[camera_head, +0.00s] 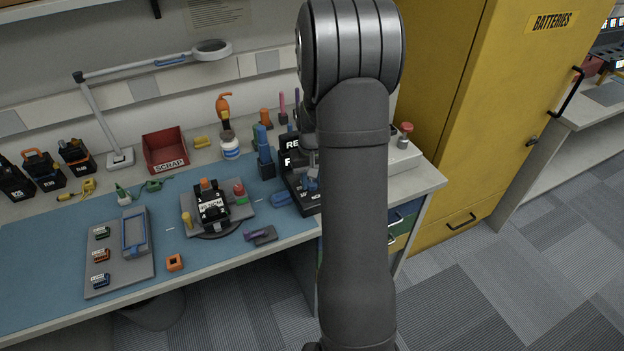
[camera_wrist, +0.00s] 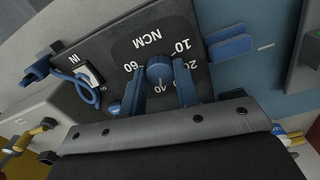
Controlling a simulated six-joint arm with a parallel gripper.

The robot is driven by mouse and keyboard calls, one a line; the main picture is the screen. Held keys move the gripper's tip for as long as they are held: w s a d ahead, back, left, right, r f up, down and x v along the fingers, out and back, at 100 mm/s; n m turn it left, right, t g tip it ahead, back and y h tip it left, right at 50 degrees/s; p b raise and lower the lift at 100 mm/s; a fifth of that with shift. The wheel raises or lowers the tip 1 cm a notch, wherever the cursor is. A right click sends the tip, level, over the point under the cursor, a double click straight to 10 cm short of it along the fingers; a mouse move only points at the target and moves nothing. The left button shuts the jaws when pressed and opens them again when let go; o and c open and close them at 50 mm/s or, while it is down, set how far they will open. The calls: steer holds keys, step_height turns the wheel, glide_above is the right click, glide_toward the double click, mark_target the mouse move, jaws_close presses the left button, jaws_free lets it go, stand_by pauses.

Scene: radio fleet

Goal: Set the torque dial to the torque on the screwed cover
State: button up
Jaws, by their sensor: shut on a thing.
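The torque dial (camera_wrist: 158,68) is a blue knob on a dark panel (camera_wrist: 113,47) marked NCM. White numbers ring it, with 60 and 10 readable on its far side; I cannot tell where its pointer stands. My gripper (camera_wrist: 159,80) has its two blue fingers shut on the knob from both sides. In the head view, the dark dial unit (camera_head: 303,198) stands at the bench's right end, partly hidden by my arm. A black device with a white label (camera_head: 210,212), perhaps the screwed cover, sits in a grey holder; its lettering is too small to read.
A blue looped cord (camera_wrist: 85,88) is plugged in beside the dial. A red scrap bin (camera_head: 165,150), a magnifier lamp (camera_head: 90,110) and a grey parts tray (camera_head: 118,275) stand on the bench. A yellow cabinet (camera_head: 470,110) is at right.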

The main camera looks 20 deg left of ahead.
steer(key=shift+m, duration=0.3)
steer(key=o, duration=1)
steer(key=shift+c, duration=0.2)
step_height(320, 180, up, 18)
steer(key=shift+f, duration=0.25)
steer(key=shift+f, duration=0.15)
step_height(320, 180, down, 17)
steer(key=shift+f, duration=0.1)
stand_by(0.4)
